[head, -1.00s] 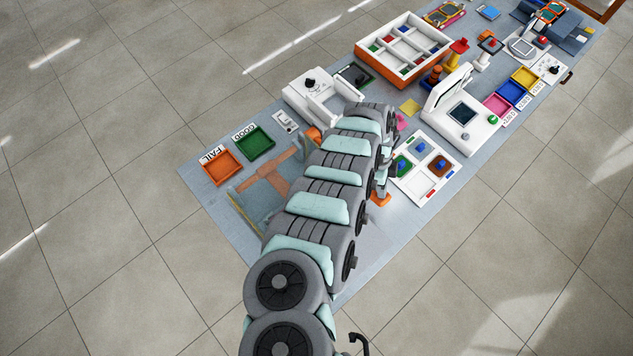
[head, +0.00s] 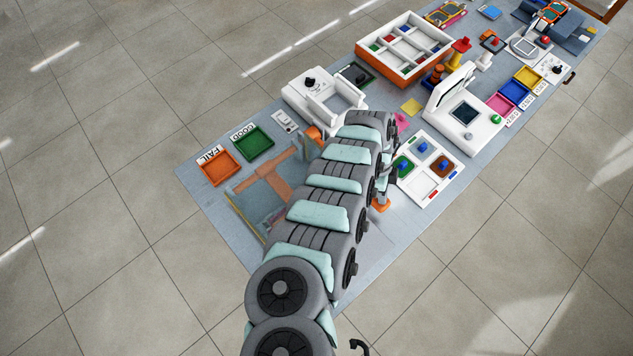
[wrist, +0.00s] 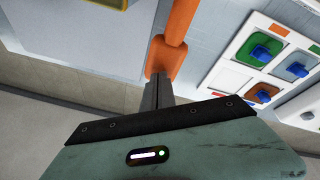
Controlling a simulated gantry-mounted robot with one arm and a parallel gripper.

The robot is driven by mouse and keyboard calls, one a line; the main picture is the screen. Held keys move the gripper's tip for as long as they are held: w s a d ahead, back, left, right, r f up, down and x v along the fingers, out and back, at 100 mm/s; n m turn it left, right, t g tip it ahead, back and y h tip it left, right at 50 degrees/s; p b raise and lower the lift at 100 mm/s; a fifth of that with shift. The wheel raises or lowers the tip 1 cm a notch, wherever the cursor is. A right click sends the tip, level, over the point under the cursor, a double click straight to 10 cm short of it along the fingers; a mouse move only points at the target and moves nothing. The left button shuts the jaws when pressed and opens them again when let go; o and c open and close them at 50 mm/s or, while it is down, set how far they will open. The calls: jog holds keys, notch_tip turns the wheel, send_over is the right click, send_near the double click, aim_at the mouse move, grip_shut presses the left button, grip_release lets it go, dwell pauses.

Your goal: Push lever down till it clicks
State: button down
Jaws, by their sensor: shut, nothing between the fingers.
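In the wrist view an orange bar (wrist: 182,22), which looks like the lever, comes down from the top edge to an orange block (wrist: 166,60). My gripper (wrist: 157,80) is shut and empty, its fingertips at the lower end of this block. I cannot tell whether they touch it. In the head view my arm covers most of this spot. Only a small orange piece (head: 380,204) shows at the arm's right side, and another orange part (head: 313,133) shows at its left. My gripper is mostly hidden there.
A white panel with coloured squares and blue knobs (head: 455,168) lies right of my arm; it also shows in the wrist view (wrist: 228,76). A white device (head: 316,88) stands behind. Orange FAIL (head: 221,167) and green GOOD (head: 253,143) trays lie left. The table's near edge is close.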

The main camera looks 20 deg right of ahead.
jog(key=shift+r+p, duration=0.7)
jog(key=shift+r, duration=0.45)
jog(key=shift+p+v, duration=1)
jog(key=shift+v, duration=0.85)
jog(key=shift+s+r, duration=0.1)
jog(key=shift+r, duration=0.05)
jog(key=shift+p+v, duration=0.8)
jog(key=shift+v, duration=1)
jog(key=p+v, duration=0.1)
jog(key=v, duration=0.4)
jog(key=shift+s, duration=0.1)
